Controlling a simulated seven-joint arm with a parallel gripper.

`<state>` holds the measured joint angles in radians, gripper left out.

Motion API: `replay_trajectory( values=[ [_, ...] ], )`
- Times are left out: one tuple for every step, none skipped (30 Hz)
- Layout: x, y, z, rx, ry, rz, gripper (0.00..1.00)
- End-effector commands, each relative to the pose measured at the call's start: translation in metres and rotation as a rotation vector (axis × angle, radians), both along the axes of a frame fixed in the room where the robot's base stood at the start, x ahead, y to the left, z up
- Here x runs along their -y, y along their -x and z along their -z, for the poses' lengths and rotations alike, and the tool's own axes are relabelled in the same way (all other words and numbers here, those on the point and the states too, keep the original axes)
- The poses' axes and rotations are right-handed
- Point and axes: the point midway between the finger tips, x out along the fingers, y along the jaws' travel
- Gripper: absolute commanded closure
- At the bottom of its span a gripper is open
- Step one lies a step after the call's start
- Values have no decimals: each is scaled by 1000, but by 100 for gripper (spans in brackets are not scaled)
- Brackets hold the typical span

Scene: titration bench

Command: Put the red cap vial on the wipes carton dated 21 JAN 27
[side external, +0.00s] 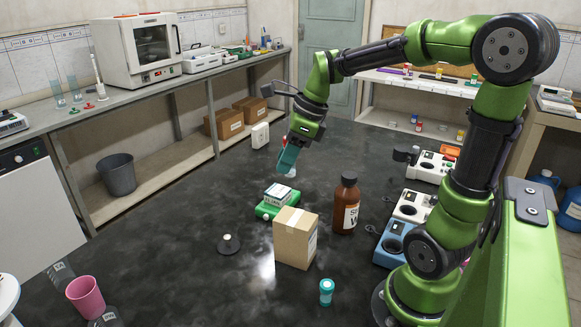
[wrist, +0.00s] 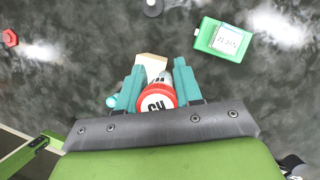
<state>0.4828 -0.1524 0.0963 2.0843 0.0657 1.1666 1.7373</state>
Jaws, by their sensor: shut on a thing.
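In the side view my gripper (side external: 289,158) is above the bench, pointing down, and mostly hides the vial. A small white and green carton (side external: 277,194) lies on a green scale-like base (side external: 267,211), below and slightly left of my gripper. In the wrist view the carton (wrist: 227,40) is up and right of the vial, apart from it. Its dark print looks like a date, too small to read surely.
A cardboard box (side external: 290,240) stands in front of the green base. A brown bottle (side external: 345,209) stands to its right. A teal-capped vial (side external: 326,292) and a dark cone-shaped piece (side external: 228,244) stand nearby. The bench left of the green base is clear.

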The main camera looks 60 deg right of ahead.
Motion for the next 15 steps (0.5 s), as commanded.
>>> replay_trajectory(
  values=[
    [-13, 9, -4, 2, 2, -33, 94],
    [-18, 14, -4, 2, 2, -49, 94],
    [-23, 19, -4, 0, 0, -61, 94],
    [-26, 23, -3, 0, 0, -67, 94],
    [-28, 25, -2, -1, -1, -72, 94],
    [-29, 28, 1, -2, -3, -74, 94],
    [-29, 30, 5, -3, -3, -74, 94],
    [-30, 31, 9, -3, -3, -73, 94],
    [-30, 32, 15, -4, -3, -71, 94],
    [-31, 32, 20, -6, -6, -70, 94],
    [-30, 32, 25, -5, -5, -70, 94],
    [-30, 32, 31, -5, -4, -69, 94],
    [-30, 32, 34, -4, -5, -69, 94],
    [-30, 31, 37, -3, -4, -69, 94],
    [-30, 31, 41, -4, -5, -69, 94]
  ],
)
